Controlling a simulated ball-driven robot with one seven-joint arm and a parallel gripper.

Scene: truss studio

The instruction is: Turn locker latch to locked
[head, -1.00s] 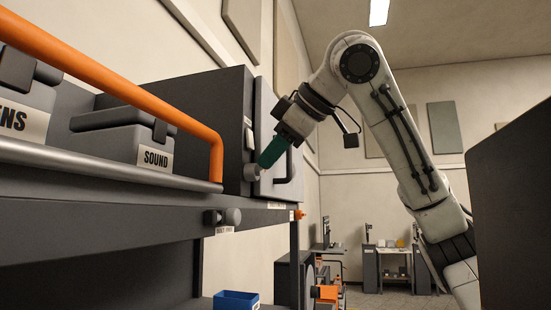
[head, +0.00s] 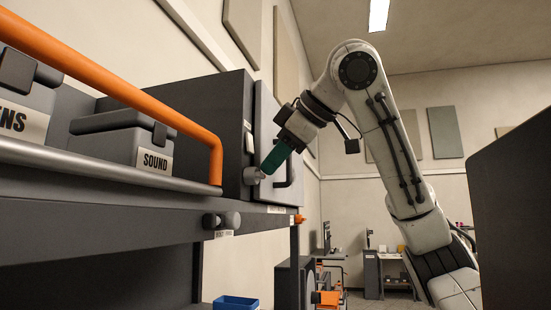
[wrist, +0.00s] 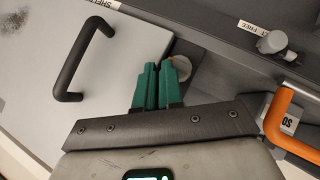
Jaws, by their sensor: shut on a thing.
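The locker (head: 223,112) is a dark grey box on the shelf with a light grey door at its right side; the door (wrist: 38,78) fills the left of the wrist view. Its latch (head: 252,176) is a small grey round piece at the door's near edge, and it also shows in the wrist view (wrist: 183,67). My gripper (head: 268,168) reaches it from the upper right, its green fingers (wrist: 153,82) close together and shut on the latch. The fingers hide part of the latch, so its exact angle is unclear.
The door has a dark bar handle (wrist: 72,62). A second grey knob (head: 221,219) sits on the shelf's front edge. An orange rail (head: 120,88) guards the shelf before a box labelled SOUND (head: 122,143). A blue bin (head: 236,302) is below. A dark panel stands at right.

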